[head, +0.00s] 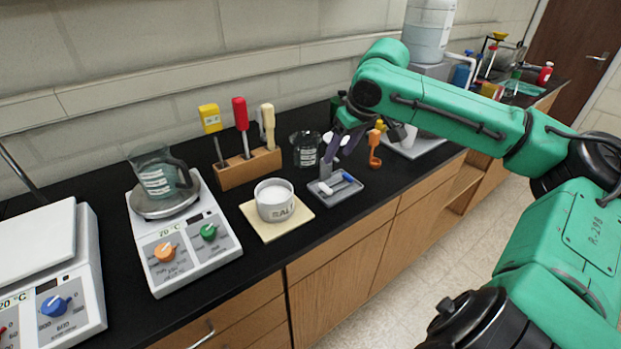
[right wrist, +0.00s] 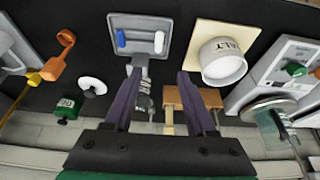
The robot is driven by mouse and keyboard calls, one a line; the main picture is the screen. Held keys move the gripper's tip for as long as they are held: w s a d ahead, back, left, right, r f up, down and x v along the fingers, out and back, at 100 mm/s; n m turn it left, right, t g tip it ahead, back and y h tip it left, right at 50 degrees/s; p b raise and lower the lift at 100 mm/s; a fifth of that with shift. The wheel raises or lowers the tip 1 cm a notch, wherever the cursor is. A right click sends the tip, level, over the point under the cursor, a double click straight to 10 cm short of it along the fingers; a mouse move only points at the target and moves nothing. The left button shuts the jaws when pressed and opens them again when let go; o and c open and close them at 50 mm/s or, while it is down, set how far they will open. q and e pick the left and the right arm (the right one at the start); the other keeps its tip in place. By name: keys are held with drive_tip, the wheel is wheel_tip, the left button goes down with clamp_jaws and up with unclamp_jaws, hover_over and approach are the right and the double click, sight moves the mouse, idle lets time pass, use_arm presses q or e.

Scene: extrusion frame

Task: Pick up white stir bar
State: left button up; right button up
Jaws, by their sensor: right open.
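The white stir bar (head: 325,188) lies in a small grey tray (head: 343,193) on the black counter, beside a blue stir bar (head: 347,177). In the right wrist view the white stir bar (right wrist: 159,42) is on the right side of the tray (right wrist: 140,28), with the blue one (right wrist: 121,38) on the left. My right gripper (head: 341,150) is open and empty, with its purple fingers above and just behind the tray. In the right wrist view the fingers (right wrist: 158,78) point toward the tray, apart from both bars. My left gripper is out of view.
A white SALT bowl (head: 276,203) on a cream mat (head: 250,215) stands left of the tray. A glass beaker (head: 305,150) and a wooden block with tools (head: 248,170) are behind. An orange ring holder (head: 375,150) is to the right. The counter's front edge is close.

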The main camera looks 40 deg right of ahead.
drive_tip(key=p, duration=0.1)
approach(327, 187)
drive_tip(key=x, duration=0.5)
drive_tip(key=shift+a, duration=0.1)
drive_tip(key=shift+p+x, duration=0.35)
drive_tip(key=shift+x, duration=0.85)
drive_tip(key=shift+w+f, duration=0.25)
drive_tip(key=shift+f, duration=0.2)
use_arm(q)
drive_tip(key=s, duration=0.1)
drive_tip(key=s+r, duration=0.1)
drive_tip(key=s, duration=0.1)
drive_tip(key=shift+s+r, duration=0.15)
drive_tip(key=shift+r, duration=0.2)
use_arm(e)
drive_tip(key=shift+s, duration=0.1)
clamp_jaws()
